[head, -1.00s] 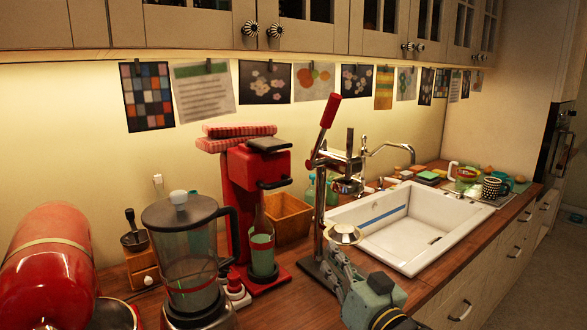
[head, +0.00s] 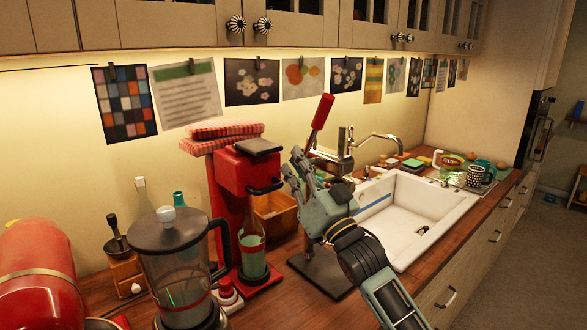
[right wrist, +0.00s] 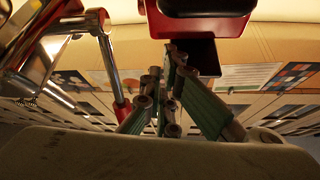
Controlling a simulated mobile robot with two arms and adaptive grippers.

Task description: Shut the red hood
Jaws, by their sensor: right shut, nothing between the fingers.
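The red machine (head: 222,190) stands left of centre in the head view. Its red hood (head: 238,171) is at the top front, with a black plate above it and a dark handle at its lower front. Whether the hood is tilted open is hard to tell. A bottle (head: 252,243) stands under it. My right gripper (head: 297,165) is shut and empty, pointing up, to the right of the hood and apart from it. The right wrist view shows the shut fingers (right wrist: 170,75), with the hood (right wrist: 205,28) at the top beyond them. My left gripper is not in view.
A lever press (head: 321,115) with a red handle stands close behind my right gripper. The sink (head: 445,210) is to the right. A blender (head: 180,255) and a red rounded appliance (head: 35,275) crowd the left. A wooden box (head: 275,215) sits behind the bottle.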

